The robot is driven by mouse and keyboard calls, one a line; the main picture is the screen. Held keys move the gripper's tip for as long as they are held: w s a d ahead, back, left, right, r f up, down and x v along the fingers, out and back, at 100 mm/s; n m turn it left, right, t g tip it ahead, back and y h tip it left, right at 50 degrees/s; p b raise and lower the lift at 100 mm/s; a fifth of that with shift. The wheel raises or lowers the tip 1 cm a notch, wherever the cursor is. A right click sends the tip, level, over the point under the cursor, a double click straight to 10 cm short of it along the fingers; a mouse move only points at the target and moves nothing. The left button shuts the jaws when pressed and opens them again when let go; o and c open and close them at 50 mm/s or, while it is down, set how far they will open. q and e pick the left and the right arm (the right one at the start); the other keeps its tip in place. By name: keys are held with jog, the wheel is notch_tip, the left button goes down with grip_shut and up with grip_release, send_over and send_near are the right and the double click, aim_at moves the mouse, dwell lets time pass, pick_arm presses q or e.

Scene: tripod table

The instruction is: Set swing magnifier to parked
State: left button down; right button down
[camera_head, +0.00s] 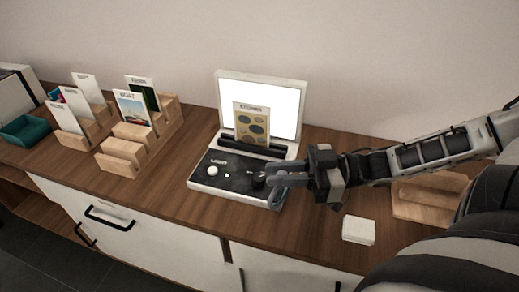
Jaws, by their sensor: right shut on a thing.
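A light-box device (194,181) stands on the counter, with an upright lit white panel (289,100) and a black control deck (231,185). A patterned card (252,124) stands in front of the panel. The deck carries a white round knob (212,171) at left and a dark round part (258,180) at right. My right gripper (271,180) reaches in from the right, low over the deck's right end, and is shut on the dark round part. Its fingers partly hide that part. I cannot make out a separate swing magnifier. My left gripper is not in view.
Wooden stands (123,157) with upright cards are at left, beside a teal tray (24,129). A small white block (358,229) lies at the front right. Another wooden stand (421,202) is partly behind my right arm. The counter (165,190) left of the device is clear.

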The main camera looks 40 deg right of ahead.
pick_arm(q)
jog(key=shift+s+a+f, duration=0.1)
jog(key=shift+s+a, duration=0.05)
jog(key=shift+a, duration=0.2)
pick_arm(e)
jog(key=s+d+n+g+y, duration=0.2)
jog(key=s+n+g, duration=0.3)
jog(key=s+g, duration=0.1)
jog(key=shift+s+d+g+y, duration=0.15)
jog(key=shift+d+g+y, duration=0.25)
jog(key=shift+g, duration=0.4)
jog(key=c, duration=1.4)
grip_release()
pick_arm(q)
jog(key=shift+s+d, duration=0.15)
pick_arm(e)
jog(key=shift+s+d, duration=0.1)
jog(key=shift+d, duration=0.1)
